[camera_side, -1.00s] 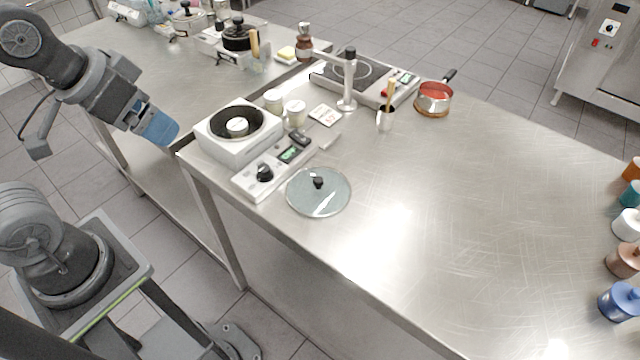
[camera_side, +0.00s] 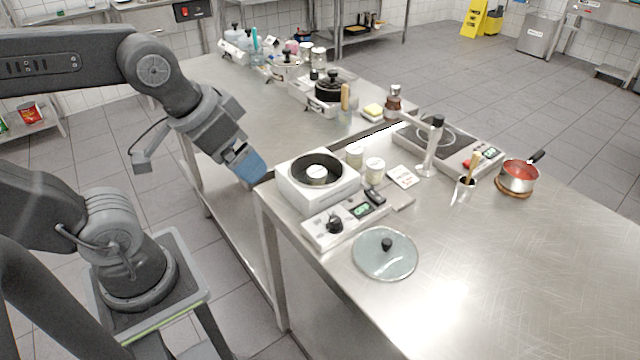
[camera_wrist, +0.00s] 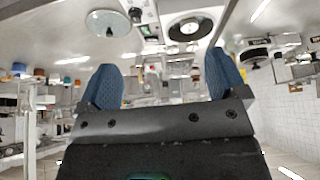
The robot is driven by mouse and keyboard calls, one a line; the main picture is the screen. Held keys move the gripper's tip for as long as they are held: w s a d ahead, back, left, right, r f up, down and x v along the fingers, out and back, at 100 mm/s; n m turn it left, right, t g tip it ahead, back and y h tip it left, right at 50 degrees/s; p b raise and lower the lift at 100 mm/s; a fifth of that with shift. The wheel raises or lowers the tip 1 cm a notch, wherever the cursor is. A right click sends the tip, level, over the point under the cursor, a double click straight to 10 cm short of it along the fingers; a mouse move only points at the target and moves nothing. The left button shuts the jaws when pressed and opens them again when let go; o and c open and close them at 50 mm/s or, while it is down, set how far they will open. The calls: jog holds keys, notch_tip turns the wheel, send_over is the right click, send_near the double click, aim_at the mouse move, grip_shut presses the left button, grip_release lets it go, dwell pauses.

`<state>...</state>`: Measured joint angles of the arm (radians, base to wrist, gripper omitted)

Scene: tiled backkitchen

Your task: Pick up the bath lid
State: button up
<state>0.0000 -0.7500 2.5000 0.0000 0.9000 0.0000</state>
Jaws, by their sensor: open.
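The bath lid (camera_side: 385,254) is a round glass lid with a black knob. It lies flat on the steel counter, knob up, in front of the white bath (camera_side: 300,190), which has a round dark opening. In the wrist view the lid (camera_wrist: 108,22) is at the top left and the bath (camera_wrist: 190,28) at the top right. My gripper (camera_side: 250,168) has blue fingers and hangs left of the bath, apart from it and from the lid. In the wrist view my gripper (camera_wrist: 165,78) is open with nothing between its fingers.
The bath's control panel (camera_side: 343,222) lies just behind the lid. Two white jars (camera_side: 374,168), a metal stand (camera_side: 431,150), a hot plate (camera_side: 450,145) and a saucepan (camera_side: 518,177) stand farther back. The counter right of the lid is clear.

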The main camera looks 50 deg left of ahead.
jog(key=shift+o, duration=0.2)
jog(key=shift+o, duration=0.6)
jog(key=n+g, duration=0.6)
jog(key=n, duration=0.7)
send_over(388, 241)
jog(key=f, duration=0.9)
jog(key=a+f, duration=0.1)
jog(key=f, duration=0.3)
jog(key=shift+w+f, duration=0.15)
jog(key=shift+w, duration=0.05)
jog(key=shift+s+d+f, duration=0.1)
jog(key=shift+d+f, duration=0.05)
jog(key=shift+f, duration=0.75)
jog(key=shift+s+d+f, duration=0.1)
jog(key=shift+d+f, duration=0.1)
jog(key=shift+f, duration=0.7)
jog(key=shift+s+d+f, duration=0.1)
jog(key=shift+d+f, duration=0.05)
jog(key=shift+f, duration=0.75)
